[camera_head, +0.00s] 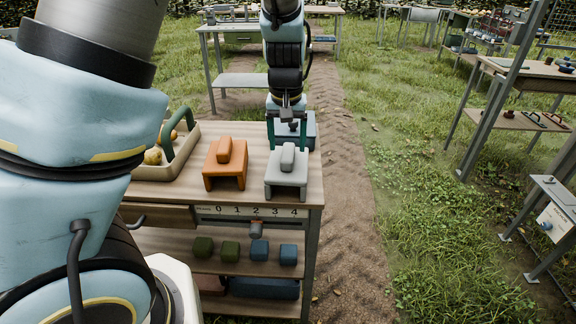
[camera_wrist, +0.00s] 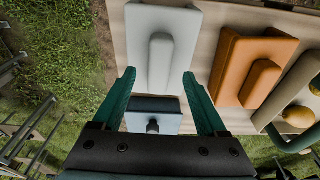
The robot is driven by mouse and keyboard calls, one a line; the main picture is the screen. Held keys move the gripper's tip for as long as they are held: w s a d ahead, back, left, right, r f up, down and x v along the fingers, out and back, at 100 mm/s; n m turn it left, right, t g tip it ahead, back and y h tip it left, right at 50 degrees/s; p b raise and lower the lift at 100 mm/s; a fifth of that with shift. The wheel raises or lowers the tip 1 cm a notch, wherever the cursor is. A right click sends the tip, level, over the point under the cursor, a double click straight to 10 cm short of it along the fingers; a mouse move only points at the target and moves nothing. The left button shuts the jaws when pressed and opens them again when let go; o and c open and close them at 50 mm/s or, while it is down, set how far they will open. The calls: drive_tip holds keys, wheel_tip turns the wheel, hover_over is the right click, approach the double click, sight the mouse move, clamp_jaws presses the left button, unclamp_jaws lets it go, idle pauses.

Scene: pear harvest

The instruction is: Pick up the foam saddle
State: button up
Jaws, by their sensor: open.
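Two saddle-shaped blocks with raised ridges stand on the wooden table. One is pale grey (camera_head: 286,176) and the other orange (camera_head: 225,166); I cannot tell by look alone which is foam. My gripper (camera_head: 287,146) is open and empty, pointing down at the far end of the pale grey saddle. In the wrist view the pale grey saddle (camera_wrist: 140,50) lies beyond my fingertips (camera_wrist: 158,74), with its ridge lined up between them. The orange saddle (camera_wrist: 230,62) is to the right there.
A blue box (camera_head: 311,130) with a dark knob stands behind the pale grey saddle, below my gripper. A beige basket (camera_head: 180,160) with a green handle and yellow fruit is at the left. Small green and blue blocks (camera_head: 259,251) sit on the shelf below. Grass lies right.

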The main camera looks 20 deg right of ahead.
sight(288, 151)
drive_tip(key=shift+w+d+f, duration=0.1)
drive_tip(key=shift+w+f, duration=0.05)
drive_tip(key=shift+f, duration=0.65)
drive_tip(key=shift+w+d+f, duration=0.1)
drive_tip(key=shift+f, duration=0.7)
clamp_jaws()
